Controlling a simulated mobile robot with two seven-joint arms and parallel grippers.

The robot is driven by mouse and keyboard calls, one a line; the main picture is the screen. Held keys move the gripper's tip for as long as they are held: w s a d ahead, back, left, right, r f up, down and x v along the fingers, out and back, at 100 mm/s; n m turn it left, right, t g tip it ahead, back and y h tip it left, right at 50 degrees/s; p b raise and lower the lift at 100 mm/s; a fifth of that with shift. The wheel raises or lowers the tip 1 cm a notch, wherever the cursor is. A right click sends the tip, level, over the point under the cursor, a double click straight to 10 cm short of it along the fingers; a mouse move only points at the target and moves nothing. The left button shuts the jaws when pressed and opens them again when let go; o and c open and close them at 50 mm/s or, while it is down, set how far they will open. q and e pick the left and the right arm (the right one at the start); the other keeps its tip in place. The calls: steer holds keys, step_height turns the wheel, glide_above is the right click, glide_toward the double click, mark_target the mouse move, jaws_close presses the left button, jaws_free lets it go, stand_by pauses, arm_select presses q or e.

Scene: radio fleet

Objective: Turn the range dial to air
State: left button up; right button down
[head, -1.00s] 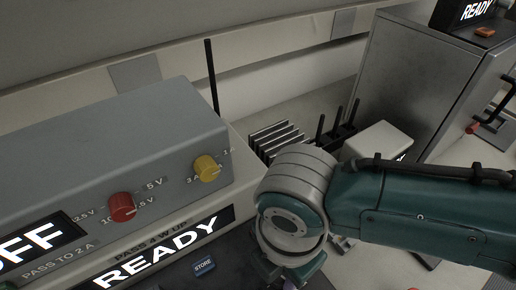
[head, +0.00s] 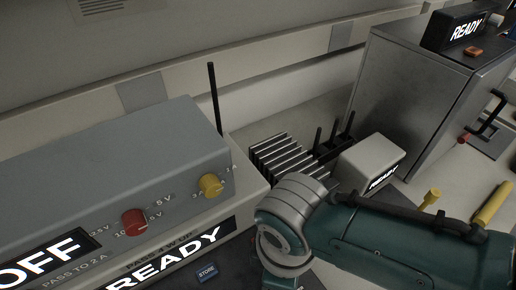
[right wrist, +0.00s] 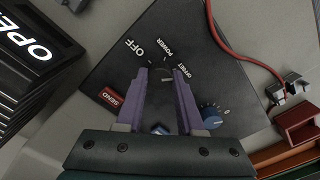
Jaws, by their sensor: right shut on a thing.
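In the right wrist view, the two purple fingers of my right gripper (right wrist: 162,78) are over a black panel (right wrist: 196,60). They are shut on a small dark knob between their tips, mostly hidden, with a pale mark on it. The words OFF, POWER and OFFSET are printed around this knob. No word "air" can be read in any view, so I cannot tell from labels that this is the range dial. In the head view my right arm (head: 365,240) reaches in from the right and its fingers are hidden. My left gripper is not in view.
The panel also has a red SEND button (right wrist: 111,97) and a blue dial (right wrist: 211,117). A red cable (right wrist: 226,42) runs beside it. In the head view, a grey unit has red (head: 134,222) and yellow (head: 211,185) knobs. A metal cabinet (head: 410,95) stands behind my arm.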

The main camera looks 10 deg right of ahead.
steer(key=m+p, duration=0.1)
steer(key=m, duration=0.4)
steer(key=shift+r+m, duration=0.1)
steer(key=shift+m, duration=0.3)
steer(key=m, duration=0.4)
steer(key=shift+m, duration=0.4)
steer(key=c, duration=0.5)
jaws_free()
step_height(320, 180, up, 10)
steer(key=p, duration=0.7)
